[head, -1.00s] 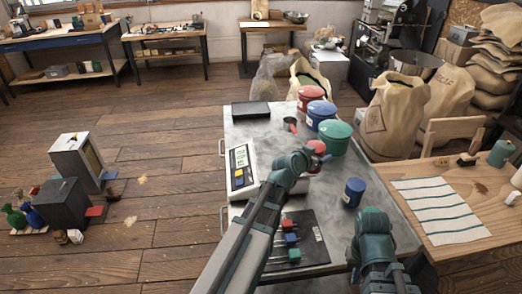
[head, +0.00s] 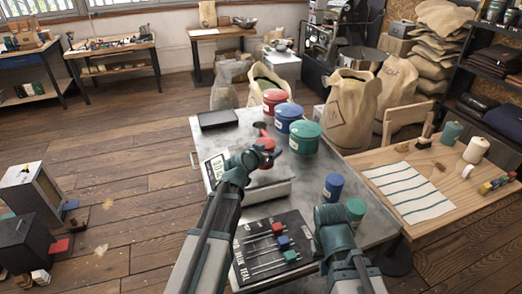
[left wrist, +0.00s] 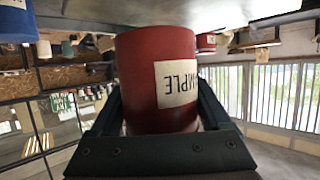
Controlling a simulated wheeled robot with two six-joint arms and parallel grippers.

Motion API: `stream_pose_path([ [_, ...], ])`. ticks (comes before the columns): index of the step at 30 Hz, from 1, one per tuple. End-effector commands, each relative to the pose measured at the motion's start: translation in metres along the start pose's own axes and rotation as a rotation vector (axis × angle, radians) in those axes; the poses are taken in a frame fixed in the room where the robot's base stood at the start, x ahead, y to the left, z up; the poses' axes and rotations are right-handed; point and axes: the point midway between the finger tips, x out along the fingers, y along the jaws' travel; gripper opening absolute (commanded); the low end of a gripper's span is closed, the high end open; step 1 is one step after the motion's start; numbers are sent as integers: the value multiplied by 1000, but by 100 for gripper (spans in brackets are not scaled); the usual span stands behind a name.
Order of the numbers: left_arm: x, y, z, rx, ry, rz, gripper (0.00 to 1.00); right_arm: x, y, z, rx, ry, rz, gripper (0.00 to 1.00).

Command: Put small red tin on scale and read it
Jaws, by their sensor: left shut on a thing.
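The small red tin (head: 265,144) is between the fingers of my left gripper (head: 258,154). The left wrist view shows the red tin (left wrist: 155,75) close up, with a white label reading SAMPLE upside down and a finger on each side. In the head view the tin is over the far part of the scale (head: 270,192); my forearm hides part of the scale, and I cannot tell whether the tin touches it. The scale's display panel (head: 216,168) is at its left, its digits too small to read. My right gripper (head: 333,212) is over the bench's near right; its fingers are hidden.
Large red (head: 275,99), blue (head: 289,116) and green (head: 305,137) tins stand at the far right of the bench. A small blue tin (head: 333,186) and small green tin (head: 355,210) stand near my right arm.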

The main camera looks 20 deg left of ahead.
Motion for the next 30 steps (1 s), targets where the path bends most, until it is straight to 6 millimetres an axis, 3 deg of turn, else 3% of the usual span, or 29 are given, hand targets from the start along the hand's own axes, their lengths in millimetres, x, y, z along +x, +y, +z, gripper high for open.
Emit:
stream_pose_path([
  [1, 15, -12, -4, -3, 1, -2, 13, 2, 0, 0, 0, 0, 0, 0],
  [6, 38, -34, -10, -1, 0, -1, 13, 5, 0, 0, 0, 0, 0, 0],
  [22, 59, -55, -16, 0, 0, -1, 13, 8, -1, 0, 0, 0, 0, 0],
  [30, 71, -54, 18, 0, 0, 0, 13, 44, -4, -2, 0, 0, 0, 0],
])
